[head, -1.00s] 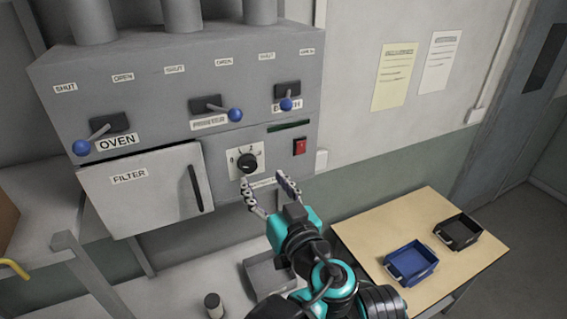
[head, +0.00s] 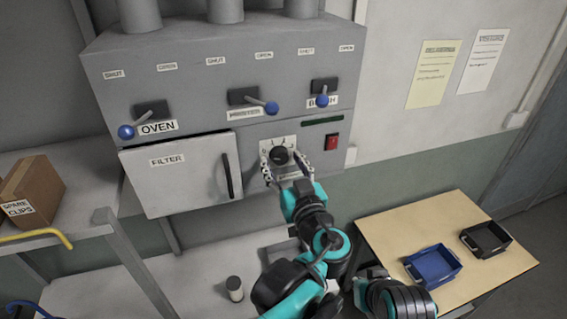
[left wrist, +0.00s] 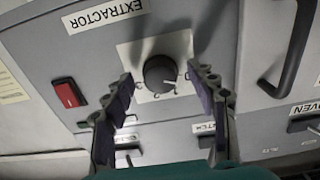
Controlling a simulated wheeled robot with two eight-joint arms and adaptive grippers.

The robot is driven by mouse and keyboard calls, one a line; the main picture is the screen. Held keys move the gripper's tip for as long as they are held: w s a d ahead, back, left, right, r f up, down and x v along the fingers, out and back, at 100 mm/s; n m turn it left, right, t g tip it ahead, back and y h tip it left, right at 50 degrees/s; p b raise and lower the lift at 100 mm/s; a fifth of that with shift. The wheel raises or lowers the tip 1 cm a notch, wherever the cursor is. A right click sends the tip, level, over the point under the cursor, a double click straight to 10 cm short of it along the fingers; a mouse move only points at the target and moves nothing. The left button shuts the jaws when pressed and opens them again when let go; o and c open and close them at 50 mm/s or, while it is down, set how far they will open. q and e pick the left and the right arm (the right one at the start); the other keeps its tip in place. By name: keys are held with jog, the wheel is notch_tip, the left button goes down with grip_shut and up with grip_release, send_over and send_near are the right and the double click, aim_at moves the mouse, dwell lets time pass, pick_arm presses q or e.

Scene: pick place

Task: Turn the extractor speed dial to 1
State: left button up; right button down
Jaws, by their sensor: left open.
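The extractor speed dial (head: 281,155) is a round black knob on a pale plate on the grey panel. In the left wrist view the dial (left wrist: 160,73) shows upside down, with a white pointer mark toward its right edge. I cannot read which number it points at. My left gripper (head: 284,168) is at the dial, its fingers open on either side of it in the head view. In the left wrist view its open fingers (left wrist: 166,92) flank the dial with a gap on both sides. No contact shows. My right gripper's fingers do not show.
A red switch (head: 331,142) is right of the dial. The filter door (head: 180,178) with its dark handle is to the left. Blue-knobbed levers (head: 272,107) sit above. A wooden table (head: 400,222) with blue (head: 433,267) and black (head: 486,240) trays stands lower right.

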pick_arm(q)
jog(key=c, duration=1.2)
jog(key=shift+m, duration=0.5)
jog(key=m+b, duration=0.1)
jog(key=m, duration=0.1)
jog(key=shift+m, duration=0.4)
jog(key=shift+m+b, duration=0.55)
jog(key=shift+m, duration=1.65)
jog(key=shift+r, duration=0.1)
jog(key=o, duration=1.2)
